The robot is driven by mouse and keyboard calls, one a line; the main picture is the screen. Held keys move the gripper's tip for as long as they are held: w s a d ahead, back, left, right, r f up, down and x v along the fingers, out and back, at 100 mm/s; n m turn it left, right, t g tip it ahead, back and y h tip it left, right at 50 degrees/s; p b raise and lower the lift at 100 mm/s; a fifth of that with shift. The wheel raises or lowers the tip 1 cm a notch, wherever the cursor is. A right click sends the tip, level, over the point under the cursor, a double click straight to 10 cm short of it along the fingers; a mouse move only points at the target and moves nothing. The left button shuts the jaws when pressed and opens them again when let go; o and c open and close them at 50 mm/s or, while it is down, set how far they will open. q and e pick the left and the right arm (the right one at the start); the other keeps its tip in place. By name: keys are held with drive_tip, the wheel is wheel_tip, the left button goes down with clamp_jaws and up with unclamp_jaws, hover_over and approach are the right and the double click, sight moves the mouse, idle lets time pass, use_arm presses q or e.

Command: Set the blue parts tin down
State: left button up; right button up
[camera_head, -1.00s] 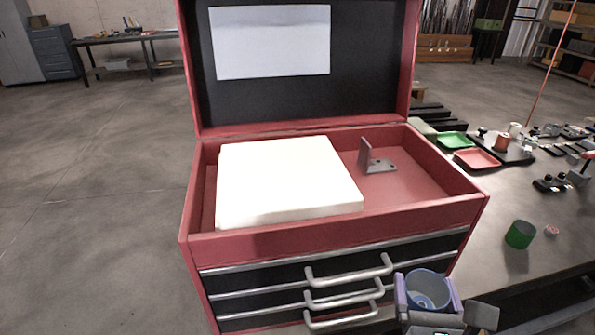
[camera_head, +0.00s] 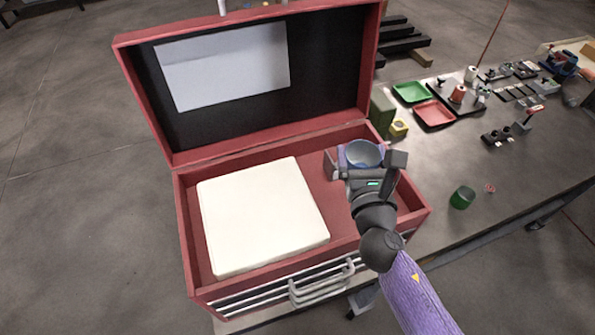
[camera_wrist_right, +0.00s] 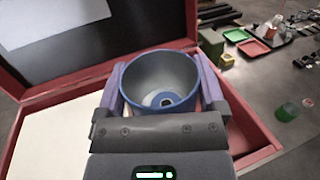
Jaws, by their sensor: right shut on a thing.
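The blue parts tin (camera_head: 363,153) is a round, open-topped cup. My right gripper (camera_head: 366,160) is shut on it, over the right part of the open red toolbox (camera_head: 183,220). The right wrist view shows the tin (camera_wrist_right: 160,75) upright between the two purple fingers of the right gripper (camera_wrist_right: 160,90), with a small ring-shaped thing inside. I cannot tell whether the tin's base touches the toolbox floor. My left gripper is not in view.
A white block (camera_head: 262,215) fills the toolbox's left part. The grey bracket (camera_head: 332,165) is partly hidden by my gripper. A green cup (camera_head: 462,197), a green tray (camera_head: 410,92) and a red tray (camera_head: 434,114) stand on the bench to the right.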

drive_tip(key=shift+s+f+b, duration=0.15)
drive_tip(key=shift+f+b, duration=2)
drive_tip(key=shift+f, duration=0.6)
drive_tip(key=shift+s+f+b, duration=0.1)
drive_tip(key=shift+f+b, duration=2.05)
drive_tip(key=shift+f, duration=0.6)
drive_tip(key=o, duration=1)
drive_tip(key=s+r+b, duration=0.1)
drive_tip(key=s, duration=1.1)
drive_tip(key=shift+d+r+b, duration=0.15)
drive_tip(key=shift+d+b, duration=0.05)
drive_tip(key=shift+b, duration=0.1)
